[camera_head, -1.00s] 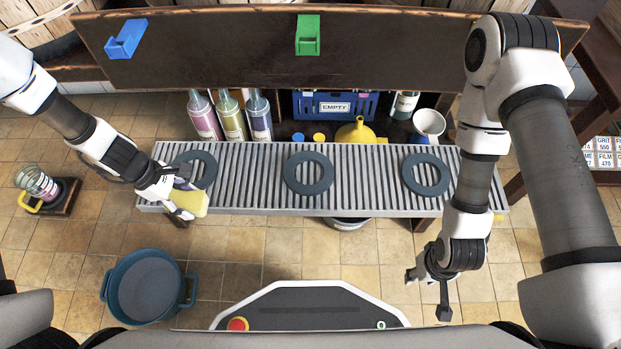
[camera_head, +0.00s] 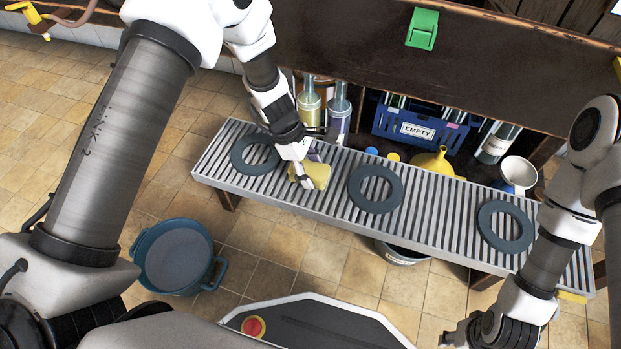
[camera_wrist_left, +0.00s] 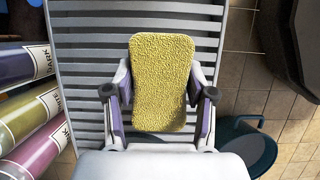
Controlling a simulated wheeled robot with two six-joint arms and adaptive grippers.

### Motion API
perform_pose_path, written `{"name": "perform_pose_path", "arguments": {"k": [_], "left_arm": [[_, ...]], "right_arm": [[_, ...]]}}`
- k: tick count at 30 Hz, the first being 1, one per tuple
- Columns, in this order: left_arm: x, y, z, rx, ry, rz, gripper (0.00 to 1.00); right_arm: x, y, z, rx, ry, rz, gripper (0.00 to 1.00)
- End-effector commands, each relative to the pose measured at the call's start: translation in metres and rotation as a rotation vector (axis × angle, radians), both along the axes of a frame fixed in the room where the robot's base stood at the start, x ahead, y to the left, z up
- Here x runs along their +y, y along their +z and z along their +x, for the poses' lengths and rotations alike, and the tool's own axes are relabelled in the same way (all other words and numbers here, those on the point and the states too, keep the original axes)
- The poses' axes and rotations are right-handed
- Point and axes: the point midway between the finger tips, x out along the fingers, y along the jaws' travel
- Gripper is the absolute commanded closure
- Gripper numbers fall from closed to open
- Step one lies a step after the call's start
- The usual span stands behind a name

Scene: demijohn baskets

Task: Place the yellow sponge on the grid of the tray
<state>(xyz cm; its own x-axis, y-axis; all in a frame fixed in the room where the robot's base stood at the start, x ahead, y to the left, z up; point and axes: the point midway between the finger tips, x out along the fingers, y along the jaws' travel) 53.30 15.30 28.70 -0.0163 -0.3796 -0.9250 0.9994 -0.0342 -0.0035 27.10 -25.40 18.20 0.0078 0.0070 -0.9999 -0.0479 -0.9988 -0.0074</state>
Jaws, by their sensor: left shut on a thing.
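The tray (camera_head: 432,217) is a long grey slatted grid. My right gripper (camera_head: 462,335) is at the bottom right, off the tray's near side, partly hidden; its jaws are unclear.
Dark rings (camera_head: 353,190) lie on the tray. Bottles (camera_head: 310,112), a blue EMPTY crate (camera_head: 418,130) and a yellow funnel (camera_head: 434,163) stand behind it. A blue bucket (camera_head: 222,274) is on the floor at the left. The slats between middle and right rings are clear.

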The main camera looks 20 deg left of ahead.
Motion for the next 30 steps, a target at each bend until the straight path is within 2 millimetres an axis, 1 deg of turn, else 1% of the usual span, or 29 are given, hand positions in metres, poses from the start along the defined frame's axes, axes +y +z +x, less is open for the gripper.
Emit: {"name": "perform_pose_path", "arguments": {"k": [1, 2, 3, 4, 8, 12, 13, 14, 15, 23, 25, 26, 30], "left_arm": [[0.000, -0.016, 0.000, 0.000, 0.000, 0.000, 0.69], [0.000, -0.017, 0.000, -0.001, 0.000, 0.000, 0.69], [0.000, -0.015, 0.000, -0.001, 0.000, 0.000, 0.72], [0.000, -0.014, 0.000, -0.001, 0.000, 0.000, 0.73], [0.001, -0.012, 0.000, -0.001, 0.000, 0.000, 0.73], [0.001, -0.017, 0.000, 0.000, 0.000, 0.000, 0.73], [0.001, -0.016, 0.000, 0.000, -0.001, 0.000, 0.38], [0.001, -0.016, 0.000, 0.000, -0.001, 0.000, 0.27], [0.001, -0.016, 0.000, -0.001, -0.001, 0.000, 0.20], [0.001, -0.016, 0.000, -0.001, -0.001, 0.000, 0.20], [0.001, -0.013, 0.000, -0.001, -0.001, 0.000, 0.20], [0.001, -0.010, 0.000, -0.002, 0.000, 0.000, 0.20], [0.010, 0.018, 0.001, -0.003, 0.001, -0.001, 0.20]], "right_arm": [[0.000, -0.015, 0.000, 0.000, -0.001, 0.000, 0.57], [0.000, -0.015, 0.000, -0.001, -0.002, 0.000, 0.57], [0.000, -0.014, 0.000, -0.001, -0.002, 0.000, 0.57], [0.000, -0.012, 0.000, -0.001, -0.002, 0.000, 0.57], [0.000, -0.010, 0.001, -0.002, -0.002, 0.000, 0.57], [0.000, -0.012, 0.001, -0.002, -0.002, 0.000, 0.57], [0.000, -0.012, 0.000, -0.001, -0.002, 0.000, 0.57], [0.000, -0.011, 0.000, -0.001, -0.002, 0.000, 0.57], [0.000, -0.011, 0.000, -0.001, -0.002, 0.000, 0.57], [0.000, -0.011, 0.000, -0.001, -0.002, 0.000, 0.57], [0.000, -0.010, 0.000, -0.001, -0.002, 0.000, 0.57], [0.000, -0.009, 0.000, -0.001, -0.002, 0.000, 0.57], [0.000, 0.013, -0.001, 0.001, 0.001, 0.000, 0.57]]}}
